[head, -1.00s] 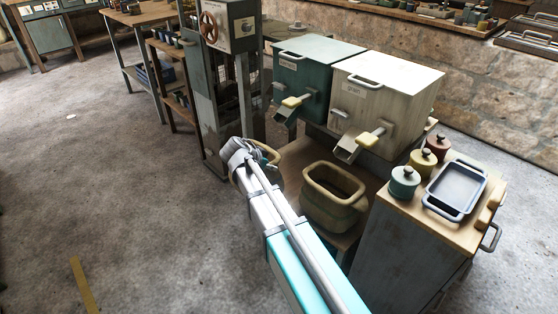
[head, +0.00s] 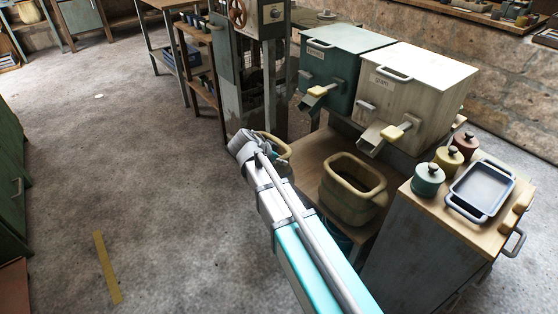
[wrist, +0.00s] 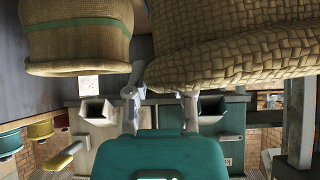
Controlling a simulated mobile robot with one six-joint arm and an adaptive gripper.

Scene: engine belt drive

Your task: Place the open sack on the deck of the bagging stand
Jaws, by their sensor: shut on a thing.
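My gripper (wrist: 162,98) is shut on a tan woven open sack (wrist: 240,58), which fills the upper right of the wrist view. In the head view only part of its rim (head: 283,150) shows past my gripper (head: 258,146); the rest is hidden behind my arm. The bagging stand's deck (head: 308,152) is a brown board below two hoppers. The held sack is near the deck's left end; I cannot tell whether it touches it. A second woven container (head: 350,200) stands upright on the deck's right part, and shows with a green band in the wrist view (wrist: 78,35).
A green hopper (head: 340,70) and a white hopper (head: 415,90) have spouts over the deck. A cabinet (head: 425,235) at right carries lidded pots and a tray (head: 480,190). A metal frame machine (head: 240,80) stands left of the deck. Floor at left is open.

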